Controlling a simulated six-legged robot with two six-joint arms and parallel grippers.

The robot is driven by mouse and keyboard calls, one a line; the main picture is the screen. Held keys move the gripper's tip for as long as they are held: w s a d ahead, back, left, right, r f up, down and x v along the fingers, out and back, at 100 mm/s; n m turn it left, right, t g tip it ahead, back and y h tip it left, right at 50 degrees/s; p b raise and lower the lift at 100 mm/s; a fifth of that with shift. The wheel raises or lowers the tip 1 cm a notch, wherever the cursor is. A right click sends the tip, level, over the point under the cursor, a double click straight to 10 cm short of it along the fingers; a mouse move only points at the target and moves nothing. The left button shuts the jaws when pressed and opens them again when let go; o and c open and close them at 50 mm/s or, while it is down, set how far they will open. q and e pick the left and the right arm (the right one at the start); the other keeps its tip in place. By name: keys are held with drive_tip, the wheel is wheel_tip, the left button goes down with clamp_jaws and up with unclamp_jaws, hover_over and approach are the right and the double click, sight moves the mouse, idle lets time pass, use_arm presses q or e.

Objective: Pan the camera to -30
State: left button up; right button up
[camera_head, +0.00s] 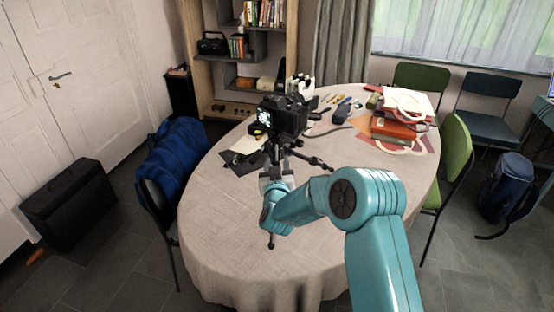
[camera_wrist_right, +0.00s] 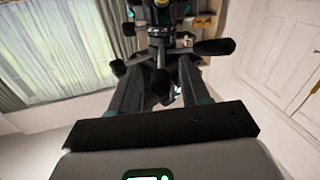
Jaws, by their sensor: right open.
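A black camera (camera_head: 284,116) with a lit rear screen stands on a small black tripod (camera_head: 283,150) on the round table. My right gripper (camera_head: 274,172) is at the near side of the tripod, below the camera, and partly covers its legs. In the right wrist view my open right gripper (camera_wrist_right: 160,88) has its fingers on either side of dark tripod parts (camera_wrist_right: 160,42). A black knob or handle end (camera_wrist_right: 216,47) sticks out to the right there. Whether the fingers touch anything cannot be told. My left gripper is not in view.
The table (camera_head: 215,225) has a pale cloth, bare at the front left. Red and white bags (camera_head: 398,125) lie at the right and small tools (camera_head: 342,102) at the back. Chairs stand around, with a green one (camera_head: 456,150) at the right and a blue bag (camera_head: 172,155) at the left.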

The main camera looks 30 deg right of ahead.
drive_tip(key=shift+x, duration=0.75)
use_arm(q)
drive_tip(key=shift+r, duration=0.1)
use_arm(e)
drive_tip(key=shift+f, duration=0.1)
clamp_jaws()
drive_tip(key=shift+a, duration=0.1)
